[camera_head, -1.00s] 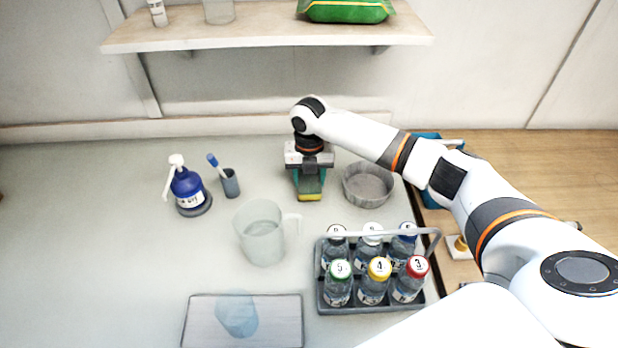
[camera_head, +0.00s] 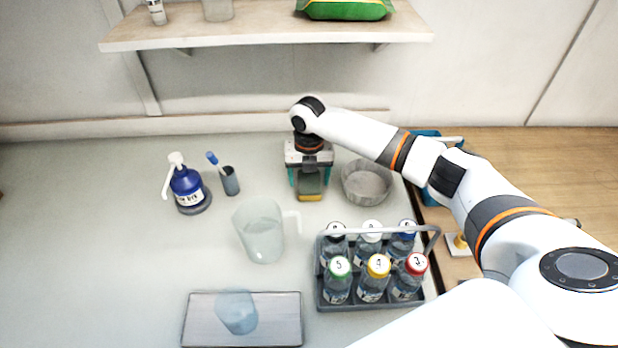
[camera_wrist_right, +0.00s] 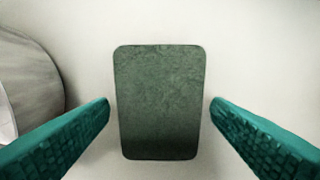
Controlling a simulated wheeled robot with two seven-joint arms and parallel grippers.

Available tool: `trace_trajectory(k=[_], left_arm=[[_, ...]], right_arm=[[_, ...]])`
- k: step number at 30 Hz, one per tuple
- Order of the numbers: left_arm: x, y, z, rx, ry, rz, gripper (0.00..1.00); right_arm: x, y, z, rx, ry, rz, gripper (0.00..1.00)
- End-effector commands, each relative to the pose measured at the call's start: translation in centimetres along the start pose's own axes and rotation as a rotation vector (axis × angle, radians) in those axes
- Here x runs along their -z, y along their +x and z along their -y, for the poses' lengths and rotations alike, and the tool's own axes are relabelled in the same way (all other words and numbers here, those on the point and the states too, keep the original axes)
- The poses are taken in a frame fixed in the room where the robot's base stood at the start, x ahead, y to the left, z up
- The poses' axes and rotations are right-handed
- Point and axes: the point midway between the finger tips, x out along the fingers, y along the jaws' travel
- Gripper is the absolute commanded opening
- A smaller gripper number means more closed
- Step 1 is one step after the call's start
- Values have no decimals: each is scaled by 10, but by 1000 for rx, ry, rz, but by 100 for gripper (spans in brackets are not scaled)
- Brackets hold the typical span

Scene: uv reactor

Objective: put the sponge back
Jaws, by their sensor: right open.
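The sponge (camera_wrist_right: 160,100) shows in the right wrist view as a dark green rounded block lying on the pale counter, between my two teal fingers. In the head view the sponge (camera_head: 310,186) shows its green top and a yellow lower edge. My right gripper (camera_wrist_right: 160,118) is open, pointing down over it, with a gap between the sponge and each finger. In the head view my right gripper (camera_head: 308,184) hides part of the sponge. My left gripper is not in view.
A grey round dish (camera_head: 367,183) stands close right of my right gripper. A clear jug (camera_head: 260,232), a bottle rack (camera_head: 372,302), a blue pump bottle (camera_head: 187,188), a pen cup (camera_head: 230,181) and a grey tray (camera_head: 276,325) stand around. The shelf (camera_head: 265,30) is above.

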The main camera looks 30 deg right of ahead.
Motion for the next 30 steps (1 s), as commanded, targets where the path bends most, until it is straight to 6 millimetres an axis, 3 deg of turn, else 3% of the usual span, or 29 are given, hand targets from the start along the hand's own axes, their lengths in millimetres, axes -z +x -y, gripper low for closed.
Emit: trace_trajectory(k=[15, 21, 30], left_arm=[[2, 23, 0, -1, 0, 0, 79], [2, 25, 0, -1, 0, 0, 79], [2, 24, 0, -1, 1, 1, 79]], right_arm=[[1, -99, 0, 3, 0, -4, 72], [0, -113, 0, 2, 0, -2, 72], [0, -114, 0, 2, 0, -1, 72]])
